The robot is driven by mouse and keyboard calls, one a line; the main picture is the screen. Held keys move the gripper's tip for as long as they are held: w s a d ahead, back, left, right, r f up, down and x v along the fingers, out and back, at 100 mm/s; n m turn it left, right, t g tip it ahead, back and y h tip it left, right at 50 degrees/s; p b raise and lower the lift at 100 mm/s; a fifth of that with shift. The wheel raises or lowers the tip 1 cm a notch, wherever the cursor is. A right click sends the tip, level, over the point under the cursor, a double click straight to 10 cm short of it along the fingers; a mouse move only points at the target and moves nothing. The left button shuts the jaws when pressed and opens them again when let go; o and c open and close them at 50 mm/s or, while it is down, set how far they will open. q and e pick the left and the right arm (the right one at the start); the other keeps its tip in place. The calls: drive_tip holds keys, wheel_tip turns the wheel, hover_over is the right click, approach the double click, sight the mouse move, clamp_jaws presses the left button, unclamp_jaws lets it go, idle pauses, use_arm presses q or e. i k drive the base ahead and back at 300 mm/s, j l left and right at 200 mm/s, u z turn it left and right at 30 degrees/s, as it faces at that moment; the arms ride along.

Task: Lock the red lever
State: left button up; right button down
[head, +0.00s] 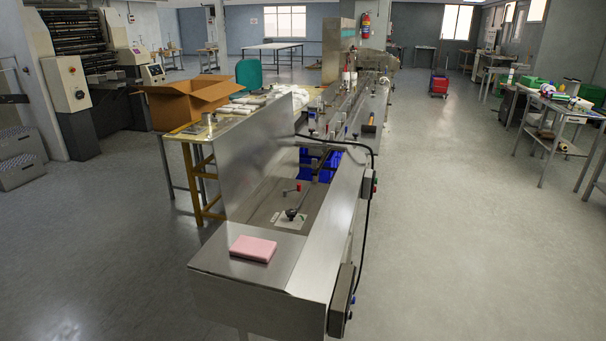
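Other small red-tipped parts show further along the machine, too small to tell apart. Whether the lever is locked cannot be told. Neither of my grippers is in view.
A pink block (253,249) lies on the machine's near end (230,272). A tall steel panel (254,160) borders the bed on the left. A black cable (371,190) and a control box (341,299) are on the right side. The floor (460,220) to the right is clear.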

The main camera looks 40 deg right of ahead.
sight(299, 186)
drive_tip(key=i+l+u, duration=0.1)
drive_tip(key=l, duration=0.75)
drive_tip(key=i+l+u, duration=0.15)
drive_tip(key=i+l, duration=0.15)
drive_tip(key=l, duration=0.6)
drive_tip(key=i+l+u, duration=0.1)
drive_tip(key=l, duration=0.75)
drive_tip(key=i+l+u, duration=0.15)
drive_tip(key=l, duration=0.75)
drive_tip(key=l+u, duration=0.1)
drive_tip(key=l, duration=0.8)
drive_tip(key=i, duration=0.1)
